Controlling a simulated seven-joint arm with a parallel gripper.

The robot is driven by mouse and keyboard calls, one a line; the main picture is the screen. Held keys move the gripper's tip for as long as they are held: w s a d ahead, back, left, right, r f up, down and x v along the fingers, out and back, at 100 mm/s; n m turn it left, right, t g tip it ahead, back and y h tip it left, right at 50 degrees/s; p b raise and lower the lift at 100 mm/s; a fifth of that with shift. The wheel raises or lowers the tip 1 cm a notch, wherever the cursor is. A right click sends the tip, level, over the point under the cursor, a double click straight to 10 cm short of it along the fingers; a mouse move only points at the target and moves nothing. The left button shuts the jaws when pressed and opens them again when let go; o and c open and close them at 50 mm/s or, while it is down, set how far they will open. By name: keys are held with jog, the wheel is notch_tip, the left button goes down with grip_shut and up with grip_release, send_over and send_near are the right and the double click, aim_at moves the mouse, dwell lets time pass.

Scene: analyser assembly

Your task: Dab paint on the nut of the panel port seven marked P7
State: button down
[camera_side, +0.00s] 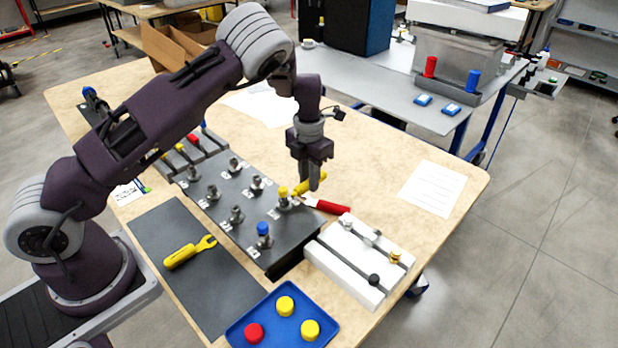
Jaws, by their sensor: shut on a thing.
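The dark grey panel (285,238) lies across the table with several metal ports standing on it. Their small white labels are too small to read, so I cannot tell which is P7. One port near the right edge carries yellow on top (283,191), and a front port has a blue cap (263,229). My gripper (313,180) points down just right of the yellow-topped port, shut on a yellow stick-like thing (301,187), likely the paint marker. It slants down toward that port; I cannot tell whether its tip touches the nut.
A red-handled tool (332,207) lies right beside the panel. A white block (345,275) with fittings stands at front right. A blue tray (262,309) holds yellow and red caps. A yellow wrench (184,255) lies on the dark mat (200,291).

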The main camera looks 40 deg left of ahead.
jog(key=shift+s, duration=0.5)
dwell(0.6)
dwell(0.4)
jog(key=shift+w+r, duration=0.1)
jog(key=shift+w, duration=2.4)
notch_tip(320, 180, up, 10)
